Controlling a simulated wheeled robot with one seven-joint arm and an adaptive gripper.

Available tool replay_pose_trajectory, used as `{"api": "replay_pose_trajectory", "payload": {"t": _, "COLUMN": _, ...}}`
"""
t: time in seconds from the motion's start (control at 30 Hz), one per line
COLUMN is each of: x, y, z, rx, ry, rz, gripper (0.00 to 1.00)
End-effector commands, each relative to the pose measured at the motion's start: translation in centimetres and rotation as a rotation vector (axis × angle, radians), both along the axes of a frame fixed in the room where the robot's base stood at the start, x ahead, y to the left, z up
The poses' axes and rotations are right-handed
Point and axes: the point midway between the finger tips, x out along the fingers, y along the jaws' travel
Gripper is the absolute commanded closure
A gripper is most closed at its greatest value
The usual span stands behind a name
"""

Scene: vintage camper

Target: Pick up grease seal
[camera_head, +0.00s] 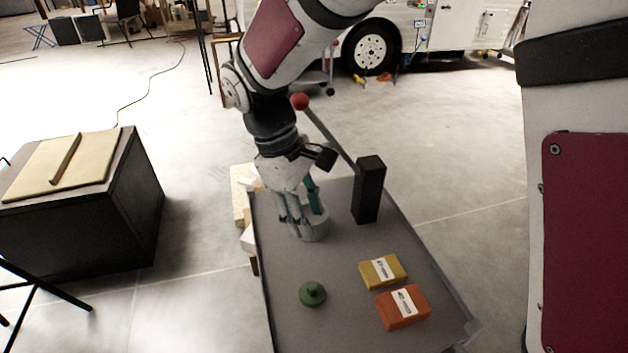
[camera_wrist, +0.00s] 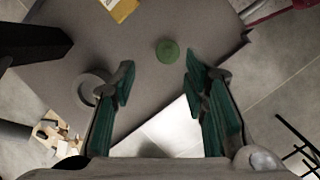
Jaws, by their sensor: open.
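My gripper (camera_head: 296,232) is open and empty, pointing down over the grey worktop (camera_head: 275,285). A pale grey round piece (camera_head: 319,231) stands beside and partly behind my fingers; in the wrist view it is a ring-shaped piece (camera_wrist: 83,90) just left of the left finger. A green round piece with a small knob (camera_head: 312,294) lies nearer the front; in the wrist view it shows (camera_wrist: 168,51) beyond and between my fingertips (camera_wrist: 158,78). No label shows which one is the grease seal; the grey piece has the ring shape. Contact with my fingers cannot be told.
A tall black block (camera_head: 368,190) stands at the worktop's back right. A yellow box (camera_head: 383,271) and an orange box (camera_head: 404,307) lie at the front right. A dark cabinet (camera_head: 85,225) stands at left, apart from the worktop. The front left of the worktop is clear.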

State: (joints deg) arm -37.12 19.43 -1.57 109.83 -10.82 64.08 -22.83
Motion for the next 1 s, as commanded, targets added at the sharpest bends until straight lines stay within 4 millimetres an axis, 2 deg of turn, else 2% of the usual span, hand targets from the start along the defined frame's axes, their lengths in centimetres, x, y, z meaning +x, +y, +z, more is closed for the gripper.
{"api": "replay_pose_trajectory", "payload": {"t": 0.03, "x": 0.4, "y": 1.4, "z": -2.8, "rx": -0.023, "ry": 0.023, "rz": 0.048, "gripper": 0.59}}
{"api": "replay_pose_trajectory", "payload": {"t": 0.1, "x": 0.5, "y": 2.8, "z": -5.0, "rx": -0.046, "ry": 0.046, "rz": 0.103, "gripper": 0.59}}
{"api": "replay_pose_trajectory", "payload": {"t": 0.2, "x": 0.6, "y": 4.2, "z": -7.1, "rx": -0.07, "ry": 0.069, "rz": 0.159, "gripper": 0.59}}
{"api": "replay_pose_trajectory", "payload": {"t": 0.33, "x": 0.6, "y": 4.9, "z": -8.7, "rx": -0.086, "ry": 0.084, "rz": 0.193, "gripper": 0.59}}
{"api": "replay_pose_trajectory", "payload": {"t": 0.47, "x": 0.4, "y": 4.4, "z": -10.3, "rx": -0.09, "ry": 0.088, "rz": 0.198, "gripper": 0.59}}
{"api": "replay_pose_trajectory", "payload": {"t": 0.73, "x": 0.0, "y": 2.5, "z": -14.9, "rx": -0.089, "ry": 0.087, "rz": 0.196, "gripper": 0.59}}
{"api": "replay_pose_trajectory", "payload": {"t": 1.0, "x": -0.2, "y": 1.8, "z": -16.7, "rx": -0.088, "ry": 0.085, "rz": 0.195, "gripper": 0.59}}
